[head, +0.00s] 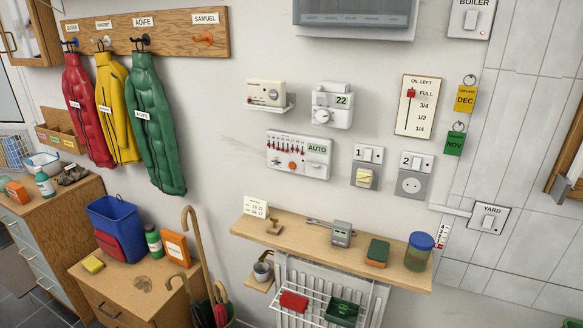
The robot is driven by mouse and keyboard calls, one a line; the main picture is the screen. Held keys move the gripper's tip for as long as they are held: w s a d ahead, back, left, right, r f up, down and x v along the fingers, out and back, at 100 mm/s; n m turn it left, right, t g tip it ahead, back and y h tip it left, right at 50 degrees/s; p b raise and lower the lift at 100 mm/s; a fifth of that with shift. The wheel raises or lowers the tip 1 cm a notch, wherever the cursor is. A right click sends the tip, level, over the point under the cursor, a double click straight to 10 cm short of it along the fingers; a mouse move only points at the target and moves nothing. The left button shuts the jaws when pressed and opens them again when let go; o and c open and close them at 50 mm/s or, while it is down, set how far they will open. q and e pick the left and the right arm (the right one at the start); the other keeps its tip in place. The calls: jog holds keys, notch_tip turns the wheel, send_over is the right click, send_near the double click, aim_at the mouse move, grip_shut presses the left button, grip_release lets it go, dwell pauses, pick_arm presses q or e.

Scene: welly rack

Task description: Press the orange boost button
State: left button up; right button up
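No boost label can be read at this size. Nothing covers the button. Neither of my grippers shows in the head view.
Above the panel are a white radio-like unit (266,94) and a dial unit showing "22" (332,104). Switch plates 1 (366,166) and 2 (412,176) sit to its right. Below, a wooden shelf (290,232) juts out, bearing small items. Coats hang left.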

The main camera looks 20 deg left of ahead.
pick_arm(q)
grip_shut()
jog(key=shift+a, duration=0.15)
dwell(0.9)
